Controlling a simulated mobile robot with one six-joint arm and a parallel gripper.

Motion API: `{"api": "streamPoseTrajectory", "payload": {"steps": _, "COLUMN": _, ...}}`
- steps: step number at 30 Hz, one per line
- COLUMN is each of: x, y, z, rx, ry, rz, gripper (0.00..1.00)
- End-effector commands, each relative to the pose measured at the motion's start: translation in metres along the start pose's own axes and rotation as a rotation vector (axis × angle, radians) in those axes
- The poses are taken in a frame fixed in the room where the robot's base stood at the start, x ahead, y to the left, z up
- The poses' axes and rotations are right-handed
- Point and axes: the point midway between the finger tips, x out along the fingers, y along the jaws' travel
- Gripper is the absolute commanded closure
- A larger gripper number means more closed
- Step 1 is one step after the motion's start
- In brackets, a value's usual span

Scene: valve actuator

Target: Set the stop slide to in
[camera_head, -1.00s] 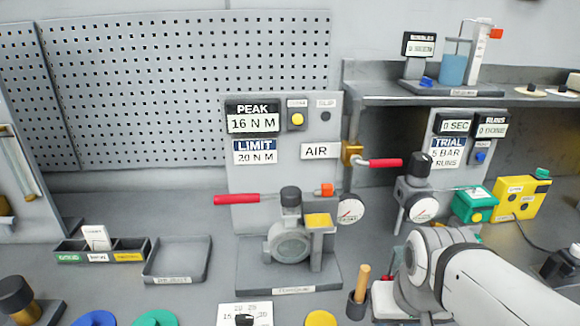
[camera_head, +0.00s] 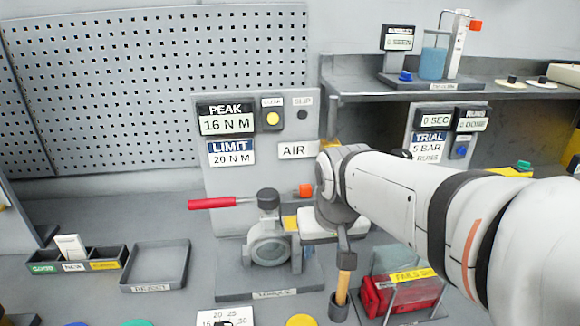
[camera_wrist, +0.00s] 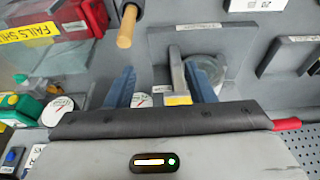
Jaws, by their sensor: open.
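My gripper (camera_wrist: 162,88) is open and points at the stand. In the wrist view the post shows between its two blue fingers, with no visible grip.
A wooden handle (camera_head: 343,285) stands upright in a holder close to my wrist. A red item (camera_head: 400,296) lies near a yellow-labelled clear cover at the front right. A reject tray (camera_head: 156,265) and sorting bin (camera_head: 76,261) lie left. The shelf (camera_head: 350,88) overhangs behind.

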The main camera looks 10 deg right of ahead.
Motion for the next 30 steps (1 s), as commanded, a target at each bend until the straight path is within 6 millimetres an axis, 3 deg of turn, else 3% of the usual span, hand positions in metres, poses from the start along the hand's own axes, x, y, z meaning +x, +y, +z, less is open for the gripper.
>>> {"api": "streamPoseTrajectory", "payload": {"steps": 1, "x": -0.008, "y": 0.000, "z": -0.031, "rx": 0.002, "ry": 0.010, "rz": 0.000, "gripper": 0.51}}
{"api": "streamPoseTrajectory", "payload": {"steps": 6, "x": -0.020, "y": 0.001, "z": -0.118, "rx": 0.001, "ry": 0.054, "rz": -0.001, "gripper": 0.51}}
{"api": "streamPoseTrajectory", "payload": {"steps": 9, "x": -0.021, "y": 0.001, "z": -0.154, "rx": 0.000, "ry": 0.073, "rz": -0.001, "gripper": 0.51}}
{"api": "streamPoseTrajectory", "payload": {"steps": 12, "x": -0.022, "y": 0.001, "z": -0.176, "rx": 0.001, "ry": 0.086, "rz": -0.002, "gripper": 0.51}}
{"api": "streamPoseTrajectory", "payload": {"steps": 17, "x": -0.014, "y": 0.001, "z": -0.189, "rx": 0.000, "ry": 0.093, "rz": -0.002, "gripper": 0.51}}
{"api": "streamPoseTrajectory", "payload": {"steps": 30, "x": 0.048, "y": 0.001, "z": -0.194, "rx": -0.001, "ry": 0.093, "rz": -0.002, "gripper": 0.51}}
